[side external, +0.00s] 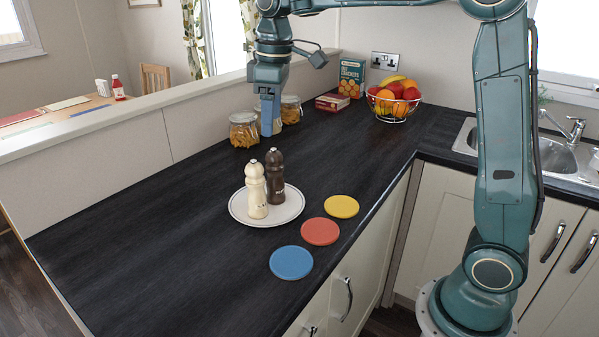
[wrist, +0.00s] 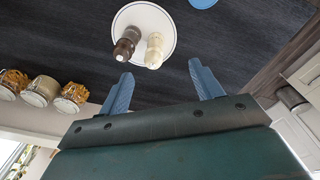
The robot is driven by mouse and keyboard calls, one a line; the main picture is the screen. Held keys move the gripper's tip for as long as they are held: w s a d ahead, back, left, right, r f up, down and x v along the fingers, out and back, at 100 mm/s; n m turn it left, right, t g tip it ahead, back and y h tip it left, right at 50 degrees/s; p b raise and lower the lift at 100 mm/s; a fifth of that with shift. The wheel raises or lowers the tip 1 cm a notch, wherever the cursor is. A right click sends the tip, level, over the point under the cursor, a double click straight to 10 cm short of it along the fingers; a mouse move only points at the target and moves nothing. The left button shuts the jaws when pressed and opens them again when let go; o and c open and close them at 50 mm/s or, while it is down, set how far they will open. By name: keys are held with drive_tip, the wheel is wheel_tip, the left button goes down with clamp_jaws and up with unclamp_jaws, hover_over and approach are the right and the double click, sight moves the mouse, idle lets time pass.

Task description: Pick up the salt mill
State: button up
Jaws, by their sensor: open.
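The cream mill (side external: 256,190), likely the salt mill, stands upright on a white plate (side external: 292,207), close beside a dark brown mill (side external: 275,177). In the wrist view the cream mill (wrist: 155,50) and the dark mill (wrist: 126,43) show on the plate (wrist: 145,12), beyond the fingertips. My gripper (side external: 268,131) points down with its blue fingers, above the counter and behind the plate, near the jars. In the wrist view my gripper (wrist: 161,70) is open, with nothing between its fingers, and apart from both mills.
Glass jars of dry food (side external: 243,131) stand by the low wall near my gripper. Blue (side external: 291,263), red (side external: 320,231) and yellow (side external: 342,206) coasters lie right of the plate. A fruit bowl (side external: 393,103) and boxes (side external: 351,77) stand at the back. The counter's left front is clear.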

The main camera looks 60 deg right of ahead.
drive_tip(key=n+g, duration=0.1)
hover_over(254, 160)
wheel_tip(254, 160, down, 3)
drive_tip(key=shift+f, duration=0.15)
drive_tip(key=shift+f, duration=0.1)
drive_tip(key=shift+f, duration=4.2)
drive_tip(key=shift+f, duration=2.6)
